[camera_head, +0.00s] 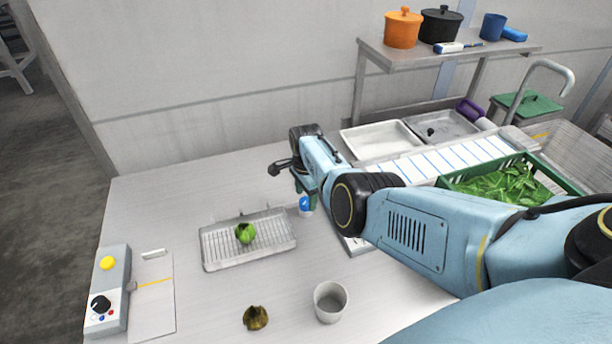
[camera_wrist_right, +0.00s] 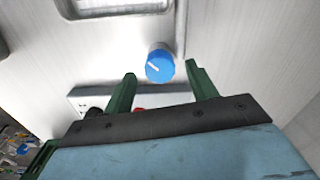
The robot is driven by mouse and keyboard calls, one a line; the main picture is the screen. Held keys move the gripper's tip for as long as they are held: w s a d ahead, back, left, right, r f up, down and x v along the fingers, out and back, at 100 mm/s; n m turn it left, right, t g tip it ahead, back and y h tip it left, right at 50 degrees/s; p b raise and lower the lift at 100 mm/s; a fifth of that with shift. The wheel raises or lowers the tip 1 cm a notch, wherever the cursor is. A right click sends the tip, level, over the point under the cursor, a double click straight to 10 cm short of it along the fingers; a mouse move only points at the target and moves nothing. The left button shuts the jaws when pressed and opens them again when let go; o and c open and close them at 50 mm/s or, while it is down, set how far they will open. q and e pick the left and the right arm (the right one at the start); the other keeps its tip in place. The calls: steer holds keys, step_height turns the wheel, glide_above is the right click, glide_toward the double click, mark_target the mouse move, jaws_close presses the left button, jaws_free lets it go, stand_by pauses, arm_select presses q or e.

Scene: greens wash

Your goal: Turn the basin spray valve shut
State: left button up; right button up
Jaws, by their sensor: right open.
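A blue round knob (camera_head: 306,204) with a white line, which looks like the spray valve, sits on the steel worktop under my right gripper (camera_head: 303,188). In the right wrist view the knob (camera_wrist_right: 160,66) shows clearly, its white line slanting. The right gripper's two green fingers (camera_wrist_right: 160,74) are open, one to each side of the knob in the picture. I cannot tell whether they touch it or how deep they reach. My left gripper is not in view.
A wire-racked tray (camera_head: 214,261) holding a green vegetable (camera_head: 245,233) lies left of the knob. A grey cup (camera_head: 330,301), a brown wilted piece (camera_head: 255,318) and a control box (camera_head: 108,290) stand in front. A green crate of leaves (camera_head: 566,186) is at right.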

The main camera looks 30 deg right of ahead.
mark_target(306, 201)
step_height(306, 201, up, 12)
steer(key=p, duration=0.2)
stand_by(0.6)
